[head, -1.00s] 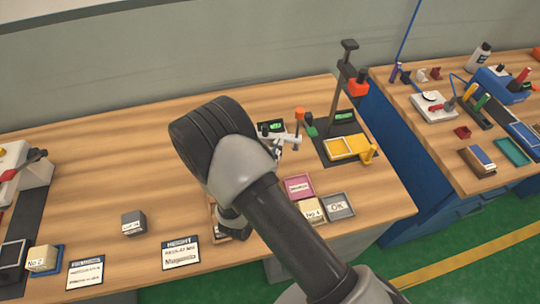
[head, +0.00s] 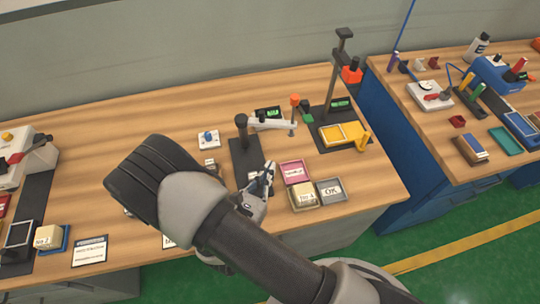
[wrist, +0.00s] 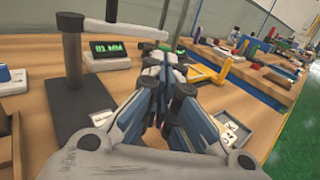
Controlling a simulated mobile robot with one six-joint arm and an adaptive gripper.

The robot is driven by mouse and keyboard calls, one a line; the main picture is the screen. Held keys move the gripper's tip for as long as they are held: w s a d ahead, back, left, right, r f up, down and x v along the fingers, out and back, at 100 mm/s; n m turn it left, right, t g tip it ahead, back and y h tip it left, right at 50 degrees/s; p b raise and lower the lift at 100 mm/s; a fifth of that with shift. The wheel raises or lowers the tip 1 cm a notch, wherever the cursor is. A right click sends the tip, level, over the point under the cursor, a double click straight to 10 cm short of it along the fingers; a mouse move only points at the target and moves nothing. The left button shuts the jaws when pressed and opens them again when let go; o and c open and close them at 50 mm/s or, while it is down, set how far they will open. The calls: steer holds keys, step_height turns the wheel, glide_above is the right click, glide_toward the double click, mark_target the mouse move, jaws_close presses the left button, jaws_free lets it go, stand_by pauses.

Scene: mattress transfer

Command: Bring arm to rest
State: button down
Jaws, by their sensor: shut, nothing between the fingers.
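My gripper (head: 266,178) is shut and empty. In the head view it hangs over the front part of the wooden workbench (head: 100,140), left of the pink tray (head: 293,172). In the wrist view my gripper (wrist: 165,75) points away from the camera with its fingers together. My own arm crosses the lower middle of the head view and hides part of the bench front.
A black-based gauge stand (head: 243,150) stands just behind my gripper. A tray with a cream block (head: 303,195) and the OK tray (head: 330,190) lie to the right. A tall stand (head: 335,80) and yellow tray (head: 340,135) are farther back. A second bench (head: 420,120) stands right.

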steer(key=shift+s, duration=0.15)
steer(key=s+d+r+m+g+h, duration=0.3)
steer(key=d+r+m+g+h, duration=0.4)
steer(key=d+r+m+g, duration=0.55)
steer(key=s+d+r+m+g+y, duration=0.5)
steer(key=s+d+m, duration=0.3)
steer(key=m, duration=0.2)
steer(key=s+a+r+m+t+y, duration=0.4)
steer(key=r+m+y, duration=0.3)
steer(key=m+y, duration=0.2)
steer(key=shift+s+a+r+t, duration=0.35)
steer(key=shift+s+t, duration=0.25)
steer(key=shift+t, duration=0.25)
